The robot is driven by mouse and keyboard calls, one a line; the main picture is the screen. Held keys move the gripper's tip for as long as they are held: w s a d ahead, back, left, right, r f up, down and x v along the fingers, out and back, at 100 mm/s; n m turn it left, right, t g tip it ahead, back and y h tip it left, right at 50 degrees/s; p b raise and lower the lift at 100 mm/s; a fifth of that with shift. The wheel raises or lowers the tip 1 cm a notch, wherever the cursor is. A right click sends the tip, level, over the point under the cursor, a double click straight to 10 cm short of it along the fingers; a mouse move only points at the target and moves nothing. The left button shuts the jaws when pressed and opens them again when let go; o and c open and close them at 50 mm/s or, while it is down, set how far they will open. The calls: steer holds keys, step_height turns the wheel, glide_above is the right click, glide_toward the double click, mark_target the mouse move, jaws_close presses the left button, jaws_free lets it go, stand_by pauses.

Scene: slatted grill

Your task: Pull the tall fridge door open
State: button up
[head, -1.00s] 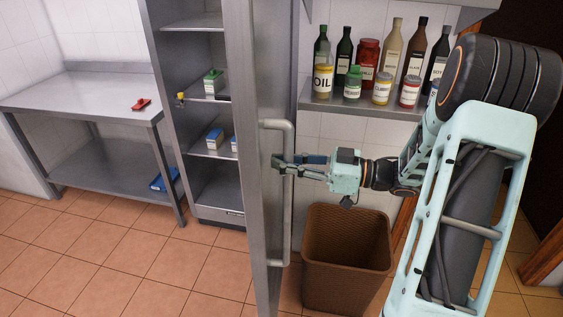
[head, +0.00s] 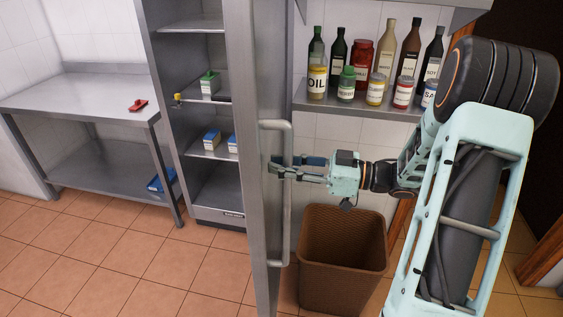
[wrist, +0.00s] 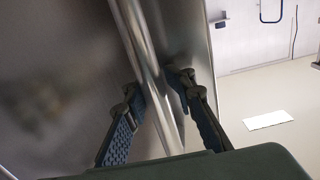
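The tall grey metal fridge (head: 172,110) stands left of centre in the head view, with its shelves in plain sight. Its door (head: 262,210) stands wide open, seen nearly edge-on. A long vertical bar handle (head: 286,225) is on the door's right face; it also crosses the wrist view as a shiny bar (wrist: 140,45). My gripper (head: 275,168) reaches in from the right at the handle's upper half. In the wrist view its two fingers (wrist: 158,88) lie on either side of the bar, with a gap visible on the right side. The fingers look spread, not clamped.
A brown bin (head: 343,262) stands on the floor below my gripper. A wall shelf (head: 350,104) with several bottles and jars is behind it. A steel table (head: 75,98) stands at the left. The tiled floor in front of the fridge is clear.

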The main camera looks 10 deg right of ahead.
steer(key=shift+o, duration=1.5)
steer(key=shift+d+r, duration=0.1)
steer(key=v, duration=1.1)
steer(key=shift+d, duration=0.4)
steer(key=shift+s, duration=0.15)
